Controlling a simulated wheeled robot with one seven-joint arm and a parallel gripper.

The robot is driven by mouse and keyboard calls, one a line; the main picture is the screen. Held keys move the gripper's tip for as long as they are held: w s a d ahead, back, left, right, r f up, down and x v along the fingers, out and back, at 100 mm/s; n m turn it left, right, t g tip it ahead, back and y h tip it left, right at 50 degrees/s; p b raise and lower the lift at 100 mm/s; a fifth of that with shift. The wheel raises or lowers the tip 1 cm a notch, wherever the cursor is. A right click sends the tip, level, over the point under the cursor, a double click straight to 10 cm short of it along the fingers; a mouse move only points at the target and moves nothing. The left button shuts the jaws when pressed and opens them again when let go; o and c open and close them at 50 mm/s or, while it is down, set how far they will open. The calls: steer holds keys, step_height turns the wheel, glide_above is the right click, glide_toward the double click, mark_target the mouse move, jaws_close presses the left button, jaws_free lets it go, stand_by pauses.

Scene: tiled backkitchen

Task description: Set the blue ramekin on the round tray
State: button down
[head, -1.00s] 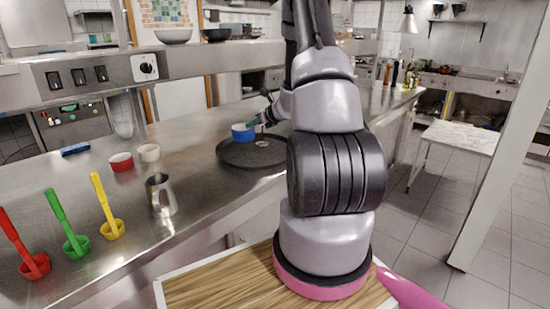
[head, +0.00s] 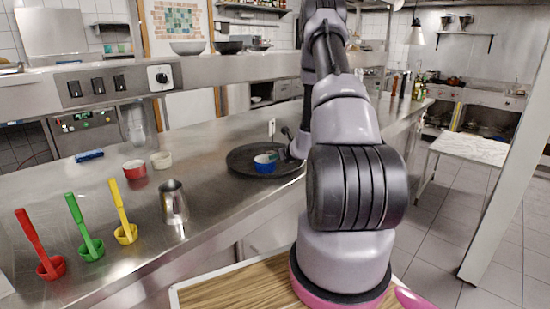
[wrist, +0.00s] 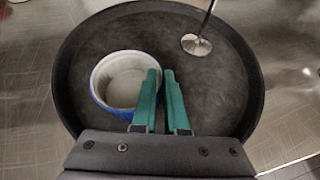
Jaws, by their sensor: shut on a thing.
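The blue ramekin (head: 264,167), white inside, is upright over the round dark tray (head: 236,168) on the steel counter. It appears at or very near the tray's surface; I cannot tell whether it touches. In the wrist view the ramekin (wrist: 99,92) is over the left part of the tray (wrist: 68,75). My gripper (head: 281,155) is shut on the ramekin's rim. In the wrist view the green fingers of my gripper (wrist: 161,75) pinch the right side of the rim, one finger inside the bowl.
A red ramekin (head: 134,169), a cream ramekin (head: 161,160) and a steel jug (head: 174,202) stand left of the tray.

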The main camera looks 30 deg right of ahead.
steer(key=c, duration=0.9)
jaws_free()
steer(key=shift+c, duration=0.2)
steer(key=v, duration=1.1)
steer(key=s+a+r+n+g+y, duration=0.2)
steer(key=s+a+r+n+y, duration=0.15)
steer(key=a+r+n, duration=0.5)
steer(key=s+a+r+n+g+y, duration=0.2)
steer(key=s+a+r+n+y, duration=0.3)
steer(key=a+r, duration=0.7)
steer(key=s+a+r+n+g+h, duration=0.3)
steer(key=s+a+r+n, duration=0.2)
steer(key=s+n, duration=0.35)
steer(key=s+d+r+n+t+h, duration=0.2)
steer(key=s+r+n+h, duration=0.3)
steer(key=s+n, duration=0.3)
steer(key=shift+s+d+r+n, duration=0.3)
steer(key=shift+s+d+r, duration=0.3)
steer(key=shift+d, duration=0.1)
